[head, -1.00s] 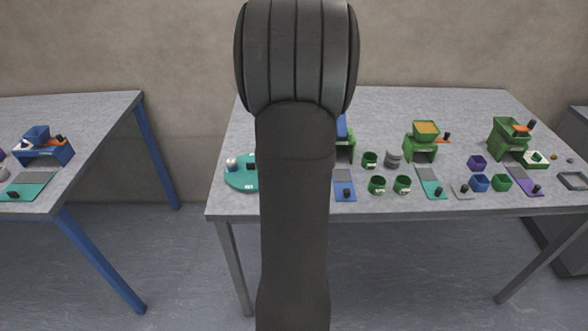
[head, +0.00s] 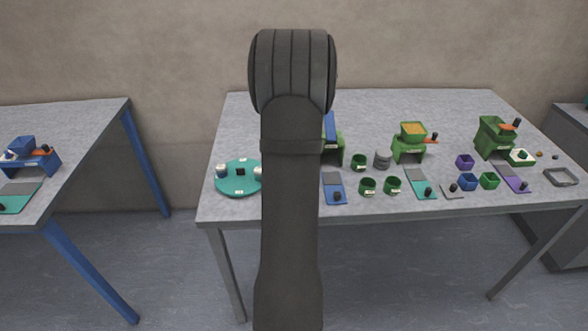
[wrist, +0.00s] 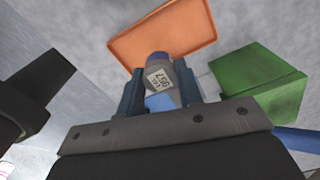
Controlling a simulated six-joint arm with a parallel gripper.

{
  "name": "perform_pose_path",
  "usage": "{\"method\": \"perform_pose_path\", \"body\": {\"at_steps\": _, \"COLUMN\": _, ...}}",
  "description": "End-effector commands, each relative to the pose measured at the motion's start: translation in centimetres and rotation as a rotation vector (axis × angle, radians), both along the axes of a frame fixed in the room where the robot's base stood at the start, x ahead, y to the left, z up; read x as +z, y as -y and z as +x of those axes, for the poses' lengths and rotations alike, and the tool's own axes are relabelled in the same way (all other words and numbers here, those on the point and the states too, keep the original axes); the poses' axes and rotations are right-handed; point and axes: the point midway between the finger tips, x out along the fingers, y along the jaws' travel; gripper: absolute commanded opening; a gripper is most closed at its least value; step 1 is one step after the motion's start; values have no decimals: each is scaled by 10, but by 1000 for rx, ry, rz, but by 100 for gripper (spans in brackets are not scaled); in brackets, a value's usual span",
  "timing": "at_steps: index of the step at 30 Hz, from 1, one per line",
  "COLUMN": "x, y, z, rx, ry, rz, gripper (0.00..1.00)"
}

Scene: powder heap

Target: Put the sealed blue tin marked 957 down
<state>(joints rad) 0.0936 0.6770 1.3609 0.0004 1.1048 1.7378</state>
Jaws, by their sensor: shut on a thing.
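In the wrist view my gripper (wrist: 159,88) is shut on a small blue tin (wrist: 160,102). The tin sits between the two fingers, and its pale label reading 957 (wrist: 158,78) faces the camera. In the head view my arm covers the gripper and the tin, so the tin's height above any surface cannot be told there.
In the wrist view an orange panel (wrist: 180,25) lies beyond the tin and a green block (wrist: 262,85) is to its right. In the head view the grey table (head: 350,110) holds a teal round plate (head: 228,188), green cups (head: 368,187) and green machines (head: 408,147). The table's back is clear.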

Motion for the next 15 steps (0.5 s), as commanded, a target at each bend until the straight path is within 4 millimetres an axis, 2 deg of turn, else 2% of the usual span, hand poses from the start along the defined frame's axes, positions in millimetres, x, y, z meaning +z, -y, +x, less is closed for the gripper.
{"method": "perform_pose_path", "body": {"at_steps": 3, "x": -7, "y": -10, "z": 7, "rx": 2, "ry": 1, "rz": 0, "gripper": 8}}
{"method": "perform_pose_path", "body": {"at_steps": 8, "x": -16, "y": -11, "z": 8, "rx": -1, "ry": 0, "rz": 0, "gripper": 8}}
{"method": "perform_pose_path", "body": {"at_steps": 15, "x": -48, "y": -11, "z": 7, "rx": 0, "ry": -1, "rz": 0, "gripper": 8}}
